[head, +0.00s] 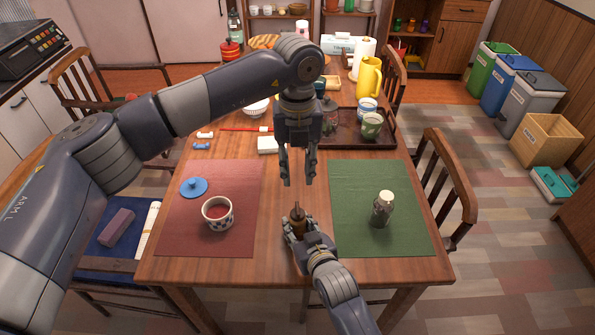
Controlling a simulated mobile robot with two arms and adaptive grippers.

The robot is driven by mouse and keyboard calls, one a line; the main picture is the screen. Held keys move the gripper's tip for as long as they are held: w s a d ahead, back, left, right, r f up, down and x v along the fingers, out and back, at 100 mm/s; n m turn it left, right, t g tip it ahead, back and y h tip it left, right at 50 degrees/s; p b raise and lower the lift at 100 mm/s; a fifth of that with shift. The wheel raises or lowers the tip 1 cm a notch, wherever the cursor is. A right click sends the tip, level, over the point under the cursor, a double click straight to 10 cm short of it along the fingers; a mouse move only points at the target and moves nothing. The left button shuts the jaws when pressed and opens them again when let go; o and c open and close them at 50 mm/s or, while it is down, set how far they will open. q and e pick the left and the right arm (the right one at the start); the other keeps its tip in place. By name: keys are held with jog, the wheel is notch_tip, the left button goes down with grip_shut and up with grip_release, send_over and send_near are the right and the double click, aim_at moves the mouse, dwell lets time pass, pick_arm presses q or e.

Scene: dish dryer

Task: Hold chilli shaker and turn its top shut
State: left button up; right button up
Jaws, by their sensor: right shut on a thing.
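My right gripper (301,232) is low over the table's front middle, between the two mats. It is shut on a small brown container with a thin dark top, which I take to be the chilli shaker (297,218). The shaker is upright, and its lower part is hidden by the gripper. My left gripper (297,179) is open and empty, pointing down just above the shaker's top, apart from it. I cannot tell how the top is turned.
On the green mat (350,190) stands a grey shaker with a pale top (382,209). A dark tray (345,141) with cups lies behind.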

dwell(0.4)
jog(key=o, duration=1.2)
jog(key=shift+c, duration=0.2)
